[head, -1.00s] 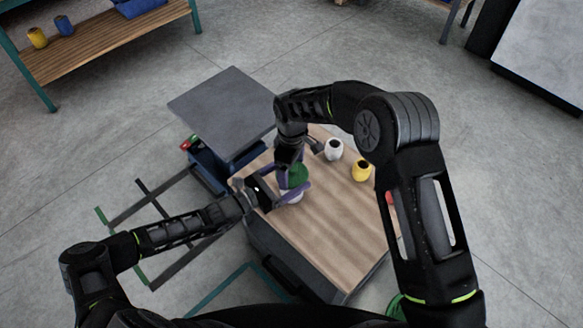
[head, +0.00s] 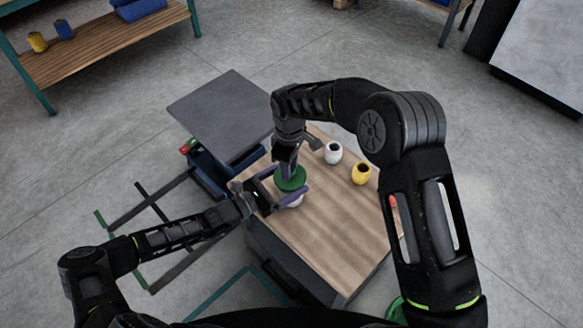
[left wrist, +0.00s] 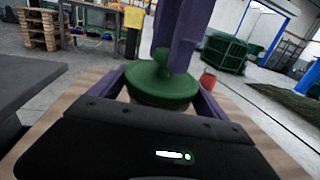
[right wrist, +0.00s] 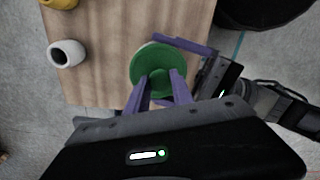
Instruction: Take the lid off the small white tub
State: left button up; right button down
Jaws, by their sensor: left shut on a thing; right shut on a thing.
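The small white tub (head: 296,201) stands near the left edge of the wooden top, mostly hidden by its green lid (head: 291,179) and my fingers. My left gripper (head: 284,197) is shut around the tub's sides, its purple fingers just below the lid. In the left wrist view the lid (left wrist: 162,84) is over the tub (left wrist: 158,102); I cannot tell whether a gap separates them. My right gripper (head: 287,168) comes from above and is shut on the knob of the lid. In the right wrist view the lid (right wrist: 152,62) lies between the fingertips and hides the tub.
A white jar (head: 333,153) and a yellow jar (head: 361,174) stand to the right on the wooden top (head: 325,225). A red thing (head: 393,201) is partly hidden by my right arm. The front of the top is clear.

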jog(key=shift+w+d+r, duration=0.15)
jog(key=shift+d, duration=0.05)
pick_arm(q)
jog(key=shift+f, duration=0.15)
pick_arm(e)
jog(key=shift+r, duration=1.9)
pick_arm(q)
jog(key=o, duration=1.9)
jog(key=shift+d+r, duration=0.15)
jog(key=shift+r, duration=0.1)
pick_arm(e)
jog(key=shift+f, duration=0.15)
pick_arm(q)
jog(key=shift+s, duration=0.1)
pick_arm(e)
jog(key=shift+f, duration=0.1)
